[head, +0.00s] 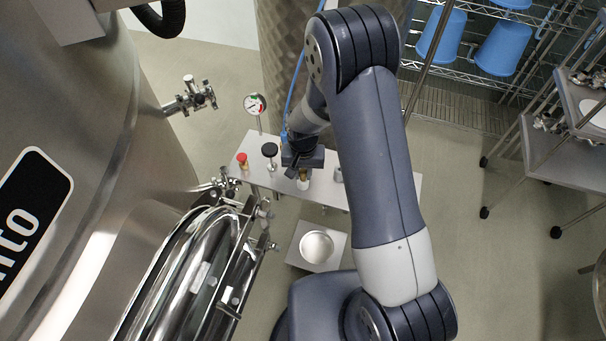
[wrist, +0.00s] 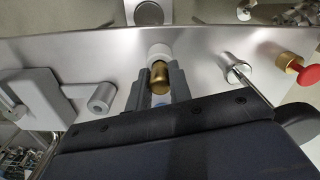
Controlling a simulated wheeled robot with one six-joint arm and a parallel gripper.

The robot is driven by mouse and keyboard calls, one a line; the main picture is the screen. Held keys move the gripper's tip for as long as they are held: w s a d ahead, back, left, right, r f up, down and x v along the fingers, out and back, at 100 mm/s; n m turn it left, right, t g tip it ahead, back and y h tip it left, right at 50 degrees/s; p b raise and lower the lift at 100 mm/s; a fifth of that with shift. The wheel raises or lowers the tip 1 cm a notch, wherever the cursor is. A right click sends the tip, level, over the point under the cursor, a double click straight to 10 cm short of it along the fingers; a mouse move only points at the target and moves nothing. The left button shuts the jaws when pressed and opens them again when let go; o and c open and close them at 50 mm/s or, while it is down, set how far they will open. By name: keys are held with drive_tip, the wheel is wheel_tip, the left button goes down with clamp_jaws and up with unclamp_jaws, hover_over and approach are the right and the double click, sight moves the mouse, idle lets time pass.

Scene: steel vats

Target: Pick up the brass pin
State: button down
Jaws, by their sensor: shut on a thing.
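The brass pin (wrist: 160,78) is a short gold cylinder between my gripper's fingers in the wrist view. Its end is at a white collar (wrist: 159,51) on the steel shelf; whether it is still seated inside cannot be told. My gripper (wrist: 161,74) is shut on the pin, one grey finger on each side. In the head view my gripper (head: 302,169) points down over the shelf, with the pin (head: 303,175) just visible below it and the white collar (head: 303,185) under that. The pin's upper part is hidden by the gripper.
A pressure gauge (head: 255,103) stands behind. A large steel vat (head: 75,110) is close on the left. A plate with a round dish (head: 317,246) sits lower.

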wheel_tip(320, 180, up, 10)
drive_tip(key=shift+f+b, duration=0.2)
drive_tip(key=shift+b, duration=0.65)
wheel_tip(320, 180, up, 4)
drive_tip(key=p, duration=0.2)
drive_tip(key=shift+r+p, duration=0.2)
drive_tip(key=shift+p, duration=0.1)
drive_tip(key=shift+d+f, duration=0.1)
